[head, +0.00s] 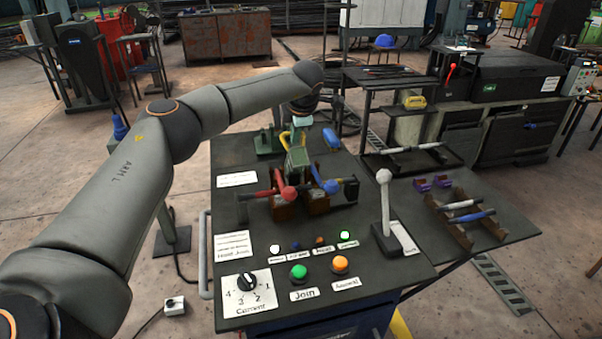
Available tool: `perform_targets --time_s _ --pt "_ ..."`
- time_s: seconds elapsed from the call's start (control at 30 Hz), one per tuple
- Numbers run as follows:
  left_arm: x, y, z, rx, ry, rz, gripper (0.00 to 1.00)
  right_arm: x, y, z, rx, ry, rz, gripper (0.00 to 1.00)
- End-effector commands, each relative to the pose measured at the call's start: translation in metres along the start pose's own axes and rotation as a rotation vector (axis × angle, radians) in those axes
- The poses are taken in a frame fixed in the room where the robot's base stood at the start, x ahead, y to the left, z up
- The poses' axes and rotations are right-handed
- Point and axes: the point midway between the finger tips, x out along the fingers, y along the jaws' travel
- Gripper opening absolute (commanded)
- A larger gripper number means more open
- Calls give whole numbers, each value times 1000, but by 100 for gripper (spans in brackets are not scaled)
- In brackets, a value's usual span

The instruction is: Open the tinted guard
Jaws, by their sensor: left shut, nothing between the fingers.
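My left arm reaches in from the left, and its wrist bends down over the welding fixture on the black-topped bench (230,200). The left gripper (298,127) points down at the back of the fixture. Its fingers are small and partly lost against the green parts, and nothing shows held between them. A grey-green block (297,159) stands just below it, with a yellow handle-like part (284,138) beside it. I cannot make out a tinted guard for certain, nor whether the gripper touches anything. My right gripper is not in view.
Red (288,192) and blue (330,186) knobbed levers stand at the front of the fixture. A white-knobbed lever (384,177) rises to the right. A dial (247,283), a green button (299,271) and an orange button (340,264) lie in front. A rod rack (465,210) occupies the right side.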

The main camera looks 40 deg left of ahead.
Motion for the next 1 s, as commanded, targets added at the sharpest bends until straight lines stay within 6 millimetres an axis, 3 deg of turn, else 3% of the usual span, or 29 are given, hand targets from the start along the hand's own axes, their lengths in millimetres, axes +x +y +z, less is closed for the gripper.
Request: perform_targets --time_s 1.0 --pt "16 24 0 1 0 1 0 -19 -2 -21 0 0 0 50"
